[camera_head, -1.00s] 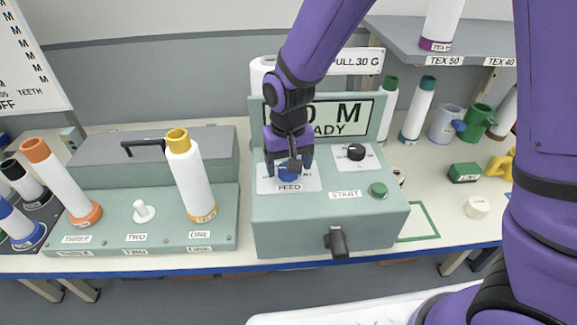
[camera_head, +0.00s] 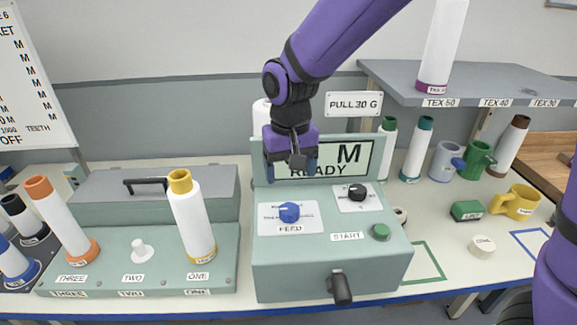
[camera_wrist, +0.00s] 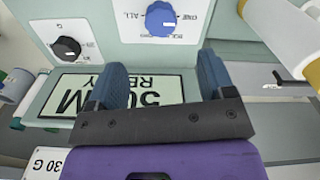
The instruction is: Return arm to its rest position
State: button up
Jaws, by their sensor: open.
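My gripper (camera_head: 291,172) is open and empty. It hangs in front of the display panel (camera_head: 366,158) of the green machine, above and behind the blue FEED knob (camera_head: 289,212), and apart from the knob. The display shows "READY" and an "M"; the gripper hides part of it. In the wrist view, the two blue fingers of my gripper (camera_wrist: 156,84) stand apart over the display (camera_wrist: 62,97), with the blue knob (camera_wrist: 161,19) beyond them. My purple arm reaches in from the top of the head view.
A black knob (camera_head: 357,193) and green START button (camera_head: 381,232) share the machine top. A yellow-ended spool (camera_head: 192,220) stands left on peg ONE; peg TWO (camera_head: 138,250) is bare. A shelf (camera_head: 468,84) juts out at right. Mugs and spools stand below it.

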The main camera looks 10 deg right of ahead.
jog(key=s+d+r+m+t, duration=0.1)
jog(key=s+d+r, duration=0.2)
jog(key=d+r, duration=0.4)
jog(key=s+d+r+t, duration=0.1)
jog(key=s+d+r, duration=0.2)
jog(key=d+r, duration=0.35)
jog(key=s+d+r+m+t, duration=0.1)
jog(key=s+d+r+t, duration=0.1)
jog(key=s+d, duration=0.9)
jog(key=shift+s+t, duration=0.55)
jog(key=shift+t, duration=0.05)
